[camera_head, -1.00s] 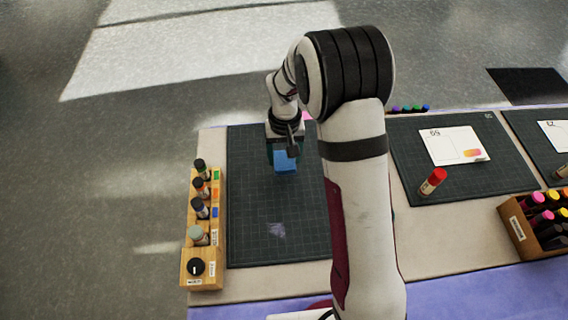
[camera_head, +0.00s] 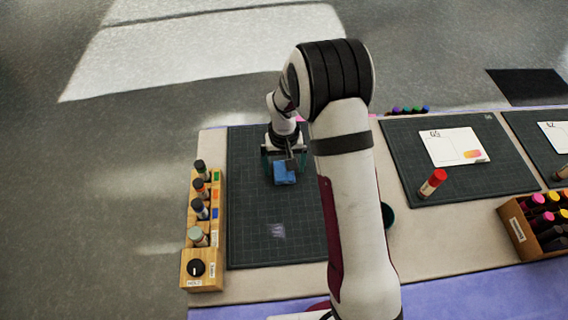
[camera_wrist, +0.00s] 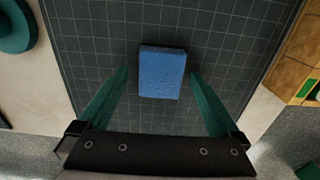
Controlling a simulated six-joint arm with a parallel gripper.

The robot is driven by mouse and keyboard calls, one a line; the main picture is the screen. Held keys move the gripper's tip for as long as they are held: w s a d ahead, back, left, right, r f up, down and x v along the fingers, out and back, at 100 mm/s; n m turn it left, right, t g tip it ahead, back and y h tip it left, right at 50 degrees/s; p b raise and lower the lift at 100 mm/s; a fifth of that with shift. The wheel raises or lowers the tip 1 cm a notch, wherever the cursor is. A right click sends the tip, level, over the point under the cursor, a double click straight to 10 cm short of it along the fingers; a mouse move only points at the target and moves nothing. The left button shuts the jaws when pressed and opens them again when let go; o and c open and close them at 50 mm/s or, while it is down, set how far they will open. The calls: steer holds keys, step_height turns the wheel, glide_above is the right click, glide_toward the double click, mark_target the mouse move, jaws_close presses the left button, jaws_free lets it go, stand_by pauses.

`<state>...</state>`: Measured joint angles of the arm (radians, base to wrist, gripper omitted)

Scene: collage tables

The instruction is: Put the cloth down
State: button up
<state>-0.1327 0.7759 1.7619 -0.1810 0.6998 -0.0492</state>
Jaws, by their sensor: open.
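The cloth is a small blue block-like piece (camera_head: 285,173) lying on the dark gridded mat (camera_head: 250,220) at the left of the table. It also shows in the wrist view (camera_wrist: 162,73), flat on the mat, with clear space between it and each finger. My gripper (camera_head: 281,160) is just behind it in the head view. Its two teal fingers are spread wide in the wrist view (camera_wrist: 160,80), one on each side of the cloth, and hold nothing.
A wooden rack (camera_head: 205,240) of several bottles stands along the mat's left edge. A red-capped stick (camera_head: 433,183) and a white card (camera_head: 455,146) lie on another mat to the right. A wooden box (camera_head: 530,230) of markers is at far right. The mat's front half is clear except for a pale smudge (camera_head: 277,230).

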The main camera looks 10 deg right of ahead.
mark_target(284, 170)
step_height(284, 170, up, 12)
steer(key=s+d+r+m, duration=0.1)
steer(key=s+r, duration=0.5)
steer(key=s+d+r+m+y, duration=0.1)
steer(key=s+m, duration=0.3)
steer(key=s, duration=1.8)
steer(key=shift+s+r+m+y, duration=0.2)
steer(key=shift+r+m+y, duration=0.15)
steer(key=shift+r, duration=0.3)
